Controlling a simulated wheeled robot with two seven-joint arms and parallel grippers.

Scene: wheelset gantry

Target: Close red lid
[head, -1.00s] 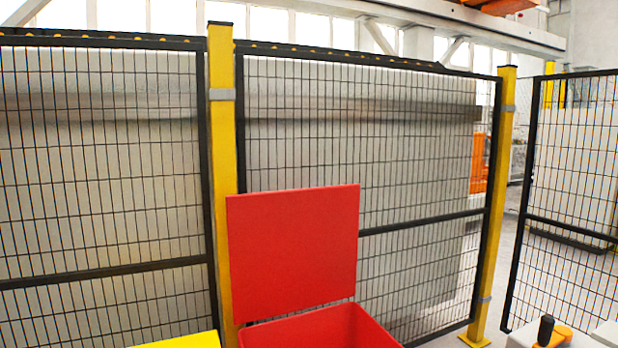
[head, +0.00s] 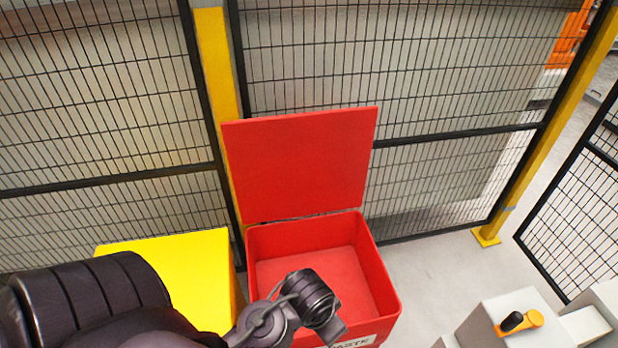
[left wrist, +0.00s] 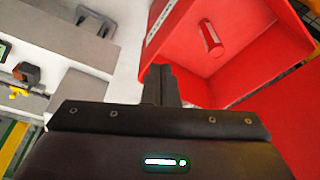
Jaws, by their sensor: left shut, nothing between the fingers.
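The red lid (head: 300,160) stands open, raised roughly upright at the back of the red bin (head: 385,285). The bin is open at the top and has a label, partly cut off, on its front. In the left wrist view the bin (left wrist: 275,40) fills the upper right, and a red surface, probably the lid (left wrist: 285,125), is at the right edge. My left gripper (left wrist: 160,85) is shut and empty, apart from the lid, near the labelled side of the bin. In the head view my left arm covers part of the bin's front. My right gripper is out of view.
A yellow box (head: 185,275) stands left of the bin. A mesh fence (head: 440,80) with yellow posts runs close behind. A pale grey unit with an orange and black knob (head: 520,322) is at lower right.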

